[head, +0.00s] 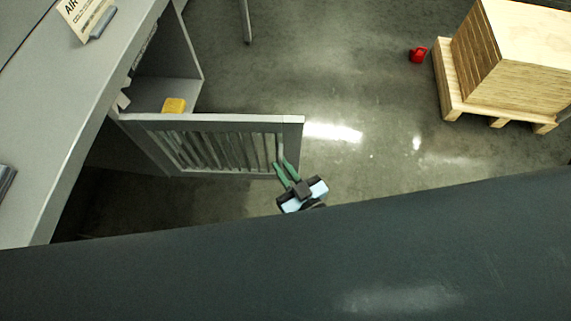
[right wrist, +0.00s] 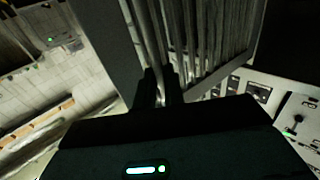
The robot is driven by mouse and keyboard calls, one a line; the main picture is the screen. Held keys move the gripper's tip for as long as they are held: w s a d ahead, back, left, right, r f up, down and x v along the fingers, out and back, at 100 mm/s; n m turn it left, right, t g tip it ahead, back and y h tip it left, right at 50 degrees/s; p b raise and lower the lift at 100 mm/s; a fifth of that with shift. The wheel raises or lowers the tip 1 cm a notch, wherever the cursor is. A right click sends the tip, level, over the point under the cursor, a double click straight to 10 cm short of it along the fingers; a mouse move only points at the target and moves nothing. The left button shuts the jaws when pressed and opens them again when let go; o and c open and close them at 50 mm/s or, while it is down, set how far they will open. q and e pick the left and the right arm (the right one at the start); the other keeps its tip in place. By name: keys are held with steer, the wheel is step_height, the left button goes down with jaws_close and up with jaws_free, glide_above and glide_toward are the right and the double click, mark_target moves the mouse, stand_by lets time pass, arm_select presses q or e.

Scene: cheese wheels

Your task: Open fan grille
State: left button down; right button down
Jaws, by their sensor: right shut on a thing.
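The fan grille (head: 292,131) is a grey framed panel with slanted slats. In the head view it stands swung out from the grey cabinet, with the cabinet's inside showing behind it. My right gripper (head: 284,171), with green fingers, is at the grille's free right edge, shut on its handle bar. In the right wrist view the dark fingers (right wrist: 159,88) close around a thin upright bar (right wrist: 145,35) beside the slats (right wrist: 205,35). My left gripper is not in view.
A yellow block (head: 174,105) sits in the cabinet opening. The grey cabinet top (head: 75,105) carries a paper sign (head: 80,14). A wooden pallet with a crate (head: 510,65) and a red object (head: 418,55) are on the floor at right. The floor (head: 340,90) between is clear.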

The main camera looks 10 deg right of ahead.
steer(key=shift+s+a, duration=0.15)
steer(key=shift+a, duration=0.3)
steer(key=c, duration=1.5)
jaws_free()
steer(key=shift+a, duration=0.1)
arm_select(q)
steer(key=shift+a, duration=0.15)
arm_select(e)
steer(key=shift+d, duration=0.2)
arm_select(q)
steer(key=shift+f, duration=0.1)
arm_select(e)
steer(key=v, duration=0.7)
steer(key=shift+s, duration=0.3)
steer(key=shift+d, duration=0.15)
